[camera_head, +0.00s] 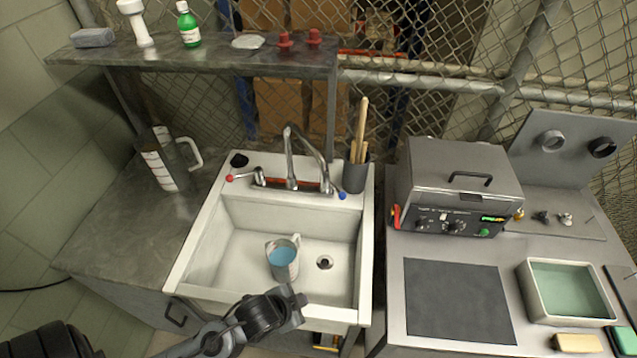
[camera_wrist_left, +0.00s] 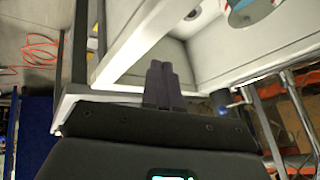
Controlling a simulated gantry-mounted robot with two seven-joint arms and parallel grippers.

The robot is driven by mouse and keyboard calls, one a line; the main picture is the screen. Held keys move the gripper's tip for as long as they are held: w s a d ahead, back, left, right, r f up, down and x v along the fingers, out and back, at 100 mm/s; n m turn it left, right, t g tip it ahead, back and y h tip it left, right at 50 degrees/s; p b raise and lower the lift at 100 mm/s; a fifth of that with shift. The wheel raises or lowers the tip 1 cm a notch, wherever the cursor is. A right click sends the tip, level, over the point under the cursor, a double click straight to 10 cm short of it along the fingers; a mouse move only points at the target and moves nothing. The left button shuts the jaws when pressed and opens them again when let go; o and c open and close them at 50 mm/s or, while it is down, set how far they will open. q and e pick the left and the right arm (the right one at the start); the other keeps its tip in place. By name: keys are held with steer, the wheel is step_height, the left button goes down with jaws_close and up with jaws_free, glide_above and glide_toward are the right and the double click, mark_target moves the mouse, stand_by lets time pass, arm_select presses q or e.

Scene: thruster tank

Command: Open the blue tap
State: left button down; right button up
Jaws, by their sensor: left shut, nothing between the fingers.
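The blue tap (camera_head: 342,195) is a small blue-tipped lever at the right end of the silver faucet (camera_head: 291,165), behind the sink. A red-tipped tap (camera_head: 230,178) is at the faucet's left end. My left gripper (camera_head: 299,298) is over the sink's front edge, well in front of and below the blue tap and apart from it. Its dark fingers (camera_wrist_left: 162,82) are together and empty in the left wrist view. My right gripper is not in view.
A cup of blue liquid (camera_head: 283,260) stands in the white sink (camera_head: 232,262), between my left gripper and the faucet. A grey holder with wooden sticks (camera_head: 356,172) stands close behind the blue tap. A measuring jug (camera_head: 165,160) is at left, and a grey machine (camera_head: 455,185) at right.

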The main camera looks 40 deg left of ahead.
arm_select(q)
steer(key=w+a+m+t, duration=0.4)
steer(key=w+a+m, duration=0.1)
steer(key=w+a, duration=0.15)
steer(key=m+t+h, duration=0.2)
steer(key=m+t, duration=0.3)
steer(key=m, duration=0.3)
glide_toward(340, 198)
steer(key=b+x, duration=0.1)
steer(key=x, duration=0.5)
steer(key=shift+r, duration=0.1)
steer(key=shift+w, duration=0.45)
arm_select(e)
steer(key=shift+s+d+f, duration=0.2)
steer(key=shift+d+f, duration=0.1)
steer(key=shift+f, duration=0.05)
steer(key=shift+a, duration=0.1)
